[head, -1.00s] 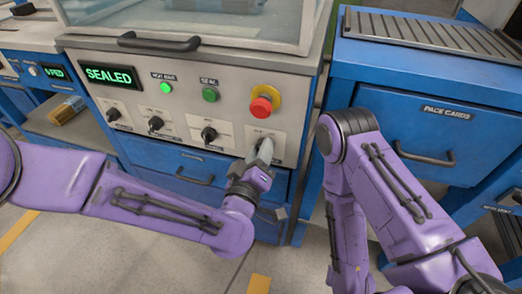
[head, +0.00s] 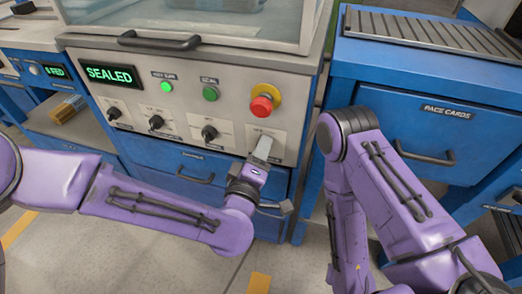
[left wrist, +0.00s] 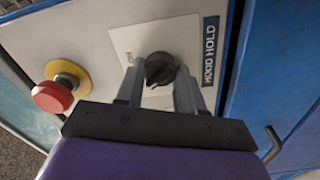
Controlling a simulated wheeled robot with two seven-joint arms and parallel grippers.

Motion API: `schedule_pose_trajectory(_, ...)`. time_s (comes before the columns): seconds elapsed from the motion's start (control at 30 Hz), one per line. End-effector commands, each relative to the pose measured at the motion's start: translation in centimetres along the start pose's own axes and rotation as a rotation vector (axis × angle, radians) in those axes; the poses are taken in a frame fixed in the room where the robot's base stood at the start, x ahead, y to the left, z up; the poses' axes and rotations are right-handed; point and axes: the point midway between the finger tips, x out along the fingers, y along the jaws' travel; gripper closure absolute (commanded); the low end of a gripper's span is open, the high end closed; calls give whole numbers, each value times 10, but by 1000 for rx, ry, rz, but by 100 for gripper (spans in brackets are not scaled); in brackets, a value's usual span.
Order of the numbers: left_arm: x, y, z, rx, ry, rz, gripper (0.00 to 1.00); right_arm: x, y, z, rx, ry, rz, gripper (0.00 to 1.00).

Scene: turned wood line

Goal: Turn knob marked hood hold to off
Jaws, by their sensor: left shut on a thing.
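The hood hold knob (left wrist: 160,69) is a round black knob on a pale plate, with the label HOOD HOLD (left wrist: 210,50) beside it in the left wrist view. My left gripper (left wrist: 158,80) has one grey finger on each side of the knob and is shut on it. In the head view, my left gripper (head: 261,150) reaches the rightmost plate of the panel and hides the knob. The small marking on the plate is too small to read, so the knob's setting cannot be told. My right gripper is out of view; only my right arm shows.
A red emergency button (head: 262,106) on a yellow ring sits just above the knob. Several other black knobs (head: 209,133) line the panel to the left. A green-lit display (head: 109,75) reads SEALED. A blue drawer cabinet (head: 440,120) stands at the right.

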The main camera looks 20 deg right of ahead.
Motion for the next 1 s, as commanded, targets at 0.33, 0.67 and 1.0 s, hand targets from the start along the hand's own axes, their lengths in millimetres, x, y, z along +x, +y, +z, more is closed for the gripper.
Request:
schedule_pose_trajectory(0.33,0,0,0,-1,-1,-1,37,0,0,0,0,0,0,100)
schedule_pose_trajectory(0.67,-12,1,1,2,-3,0,37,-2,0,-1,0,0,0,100)
schedule_pose_trajectory(1.0,-89,0,1,2,-3,-1,37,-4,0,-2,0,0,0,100)
